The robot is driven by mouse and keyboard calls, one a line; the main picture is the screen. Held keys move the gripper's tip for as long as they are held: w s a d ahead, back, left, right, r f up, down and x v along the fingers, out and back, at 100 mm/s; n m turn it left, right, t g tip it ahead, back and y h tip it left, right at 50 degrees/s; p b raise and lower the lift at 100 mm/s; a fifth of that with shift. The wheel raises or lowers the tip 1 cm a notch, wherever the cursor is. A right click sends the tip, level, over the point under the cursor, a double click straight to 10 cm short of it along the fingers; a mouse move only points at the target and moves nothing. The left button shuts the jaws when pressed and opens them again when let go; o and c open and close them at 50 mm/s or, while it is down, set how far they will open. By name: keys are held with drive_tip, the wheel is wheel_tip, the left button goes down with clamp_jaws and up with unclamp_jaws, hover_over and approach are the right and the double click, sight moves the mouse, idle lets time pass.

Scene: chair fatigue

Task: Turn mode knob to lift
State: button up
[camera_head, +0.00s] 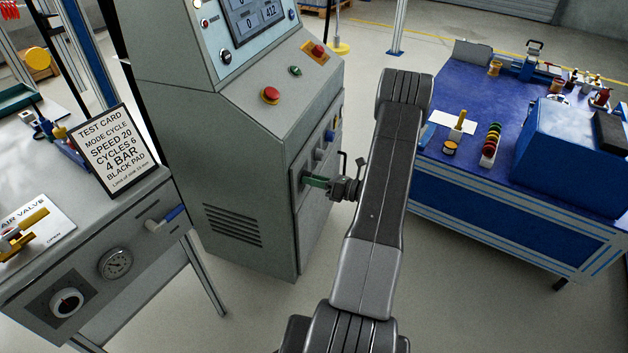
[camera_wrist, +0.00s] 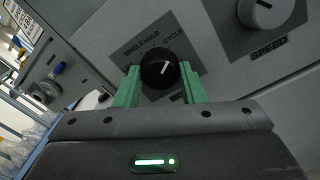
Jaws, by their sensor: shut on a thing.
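The mode knob (camera_wrist: 160,71) is black and round with a white pointer line, on a grey plate on the cabinet's side. Its pointer leans up and to the right, towards the word CYCLE. SINGLE and HOLD are printed to its upper left; I read no "lift" label, and the lettering below is partly covered. My gripper (camera_head: 313,180) reaches the side panel of the grey control cabinet (camera_head: 228,165) in the head view. Its green fingers stand on either side of the knob in the wrist view, shut on it. The knob itself is hidden in the head view.
A speed knob (camera_wrist: 265,12) sits to the upper right in the wrist view. A red button (camera_head: 270,95) is on the cabinet's sloped top. A test card (camera_head: 116,148) stands on the left bench. A blue workbench (camera_head: 468,110) stands to the right of my arm.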

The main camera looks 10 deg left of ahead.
drive_tip(key=shift+f, duration=0.1)
drive_tip(key=shift+w+n+b, duration=0.1)
drive_tip(key=shift+n+b, duration=10.85)
drive_tip(key=shift+n, duration=0.95)
drive_tip(key=o, duration=1)
drive_tip(key=shift+d, duration=0.1)
drive_tip(key=d+p, duration=0.1)
drive_tip(key=d, duration=0.3)
drive_tip(key=s+d+p, duration=0.1)
drive_tip(key=d, duration=0.4)
drive_tip(key=s+d+p, duration=0.1)
drive_tip(key=d+p, duration=0.1)
drive_tip(key=d, duration=0.2)
drive_tip(key=shift+d, duration=0.3)
